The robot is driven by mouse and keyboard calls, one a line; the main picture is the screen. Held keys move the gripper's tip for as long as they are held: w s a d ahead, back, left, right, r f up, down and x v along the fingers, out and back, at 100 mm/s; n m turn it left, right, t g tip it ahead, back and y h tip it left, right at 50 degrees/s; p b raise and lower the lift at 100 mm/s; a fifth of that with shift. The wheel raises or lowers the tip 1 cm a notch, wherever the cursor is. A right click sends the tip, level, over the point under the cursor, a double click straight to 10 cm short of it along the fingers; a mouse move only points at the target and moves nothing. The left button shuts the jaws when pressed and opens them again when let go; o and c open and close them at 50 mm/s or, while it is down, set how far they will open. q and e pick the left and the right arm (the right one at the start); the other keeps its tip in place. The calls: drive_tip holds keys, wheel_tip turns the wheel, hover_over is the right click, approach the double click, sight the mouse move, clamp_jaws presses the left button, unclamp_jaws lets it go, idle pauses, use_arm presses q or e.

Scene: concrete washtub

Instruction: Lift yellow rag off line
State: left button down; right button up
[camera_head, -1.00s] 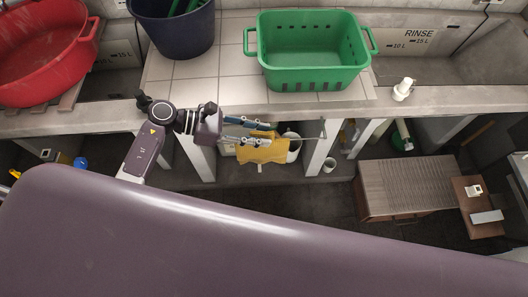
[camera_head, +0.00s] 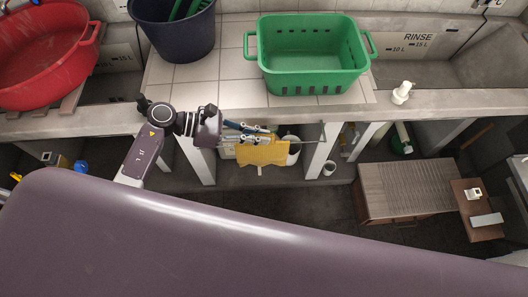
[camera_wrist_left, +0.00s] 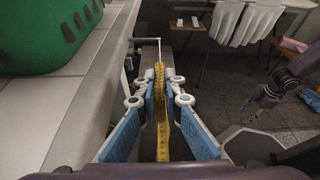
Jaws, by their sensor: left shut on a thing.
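The yellow rag (camera_head: 263,154) hangs just below the front edge of the counter in the head view. In the left wrist view the rag (camera_wrist_left: 162,128) shows edge-on as a narrow yellow strip between the blue finger pads. My left gripper (camera_head: 258,137) is shut on the rag's upper part. It also shows in the left wrist view (camera_wrist_left: 160,95). A thin rod or line (camera_wrist_left: 148,40) runs behind the rag; I cannot tell whether the rag still touches it.
The counter's front edge (camera_head: 290,108) lies close behind and above my left gripper. White cloths (camera_wrist_left: 245,22) hang farther off. A brown slatted cabinet (camera_head: 405,185) stands at the right.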

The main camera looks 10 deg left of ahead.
use_arm(q)
drive_tip(key=shift+r, duration=0.45)
drive_tip(key=shift+r, duration=0.15)
drive_tip(key=shift+r+p, duration=0.3)
drive_tip(key=shift+r, duration=0.4)
drive_tip(key=shift+r, duration=0.3)
idle(0.3)
drive_tip(key=shift+s+r+p, duration=0.1)
drive_tip(key=shift+r+p, duration=0.35)
drive_tip(key=shift+r, duration=0.05)
drive_tip(key=shift+r, duration=0.2)
drive_tip(key=shift+r+p, duration=0.3)
drive_tip(key=shift+r, duration=0.2)
drive_tip(key=shift+r, duration=0.1)
drive_tip(key=shift+r, duration=0.1)
idle(0.4)
